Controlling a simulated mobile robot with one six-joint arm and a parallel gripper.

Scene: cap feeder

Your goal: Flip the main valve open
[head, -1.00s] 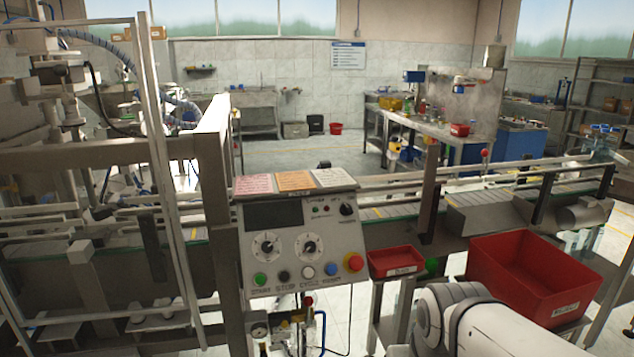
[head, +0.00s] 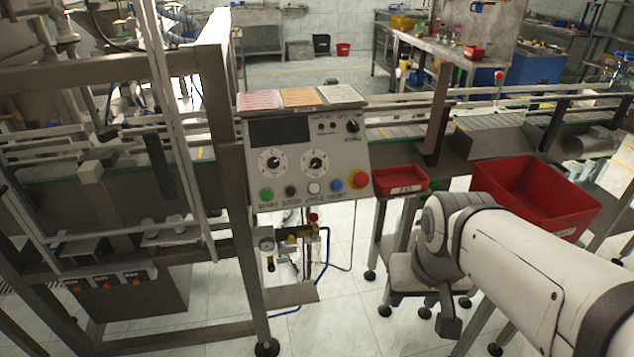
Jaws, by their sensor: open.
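Below the control panel hangs a small pneumatic unit with a round gauge (head: 267,245), a yellow-and-dark valve body (head: 292,233) and a red knob or handle (head: 313,218). The main valve appears to be part of this unit; its handle position is too small to tell. My white arm reaches in from the lower right. My gripper (head: 448,322), dark and seen from behind, hangs at its end, low and well to the right of the unit. It is open and touches nothing that I can see; its fingertips are hard to make out.
The control panel (head: 309,158) with knobs and buttons stands above the unit. A small red tray (head: 400,190) and a large red bin (head: 535,194) are at right. A wheeled stool (head: 402,281) is beside my arm. A frame post (head: 240,230) stands left.

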